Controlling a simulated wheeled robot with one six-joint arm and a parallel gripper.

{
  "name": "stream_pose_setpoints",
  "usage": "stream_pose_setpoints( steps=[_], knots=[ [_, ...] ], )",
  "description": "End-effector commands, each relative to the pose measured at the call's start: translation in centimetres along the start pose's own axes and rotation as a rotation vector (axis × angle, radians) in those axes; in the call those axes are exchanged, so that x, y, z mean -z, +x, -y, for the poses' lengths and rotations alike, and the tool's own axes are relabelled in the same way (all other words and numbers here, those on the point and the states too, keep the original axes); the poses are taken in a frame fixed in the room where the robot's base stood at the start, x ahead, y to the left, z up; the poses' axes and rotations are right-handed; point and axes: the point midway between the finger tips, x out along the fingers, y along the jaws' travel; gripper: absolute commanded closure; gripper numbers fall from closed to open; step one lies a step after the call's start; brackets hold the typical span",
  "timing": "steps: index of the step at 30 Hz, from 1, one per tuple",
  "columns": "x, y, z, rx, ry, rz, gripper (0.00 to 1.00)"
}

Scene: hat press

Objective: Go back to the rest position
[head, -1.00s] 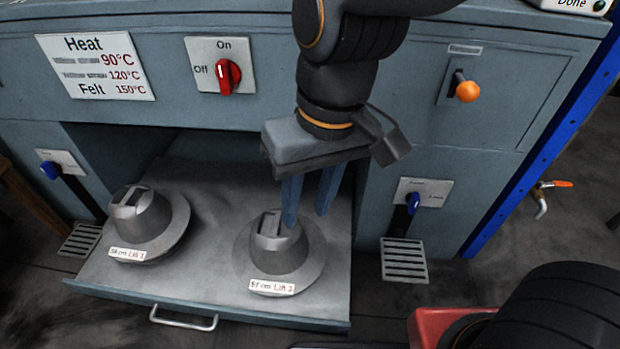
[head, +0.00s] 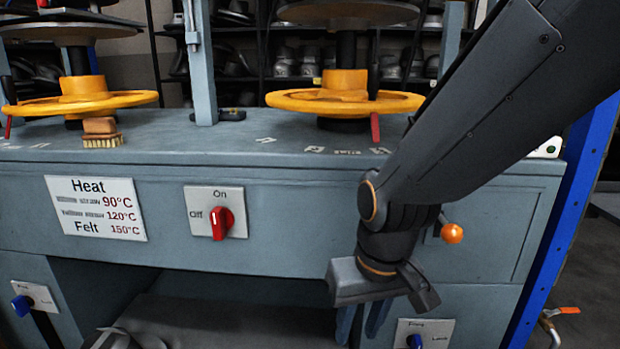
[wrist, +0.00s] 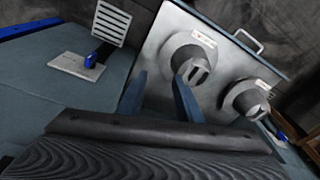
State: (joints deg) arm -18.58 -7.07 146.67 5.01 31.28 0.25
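My gripper (head: 362,325) hangs pointing down in front of the blue-grey press cabinet (head: 300,185), at the lower right of the head view. Its two blue fingers show apart in the wrist view (wrist: 160,92), with nothing between them. Beyond the fingertips, two grey hat blocks stand on the pulled-out metal tray (wrist: 160,50). One block (wrist: 190,60) is just past the right finger, the other block (wrist: 247,98) farther right. Only the top of one block (head: 112,338) shows at the head view's bottom edge.
An orange-knobbed lever (head: 452,233) is close to my arm. A red On/Off switch (head: 220,222) is left of it. Blue-handled levers (head: 22,304) (head: 415,341) flank the opening. Yellow handwheels (head: 345,95) (head: 85,98) and a brush (head: 100,132) are above.

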Motion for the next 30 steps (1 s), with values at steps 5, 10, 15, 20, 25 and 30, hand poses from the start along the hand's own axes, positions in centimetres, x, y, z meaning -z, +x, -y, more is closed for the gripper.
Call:
stream_pose_setpoints(
  steps=[5,10,15,20,25,30],
  knots=[
    [1.3,1.5,-5.9,-0.048,0.115,-0.037,0.67],
    [1.6,2.4,-9.9,-0.080,0.187,-0.061,0.67],
    [1.5,3.1,-13.5,-0.109,0.249,-0.081,0.67],
    [1.0,0.3,-12.6,-0.104,0.239,-0.068,0.67],
    [0.4,-2.1,-12.1,-0.101,0.240,-0.053,0.67],
    [-0.5,-5.5,-11.5,-0.098,0.242,-0.031,0.67]
  ],
)
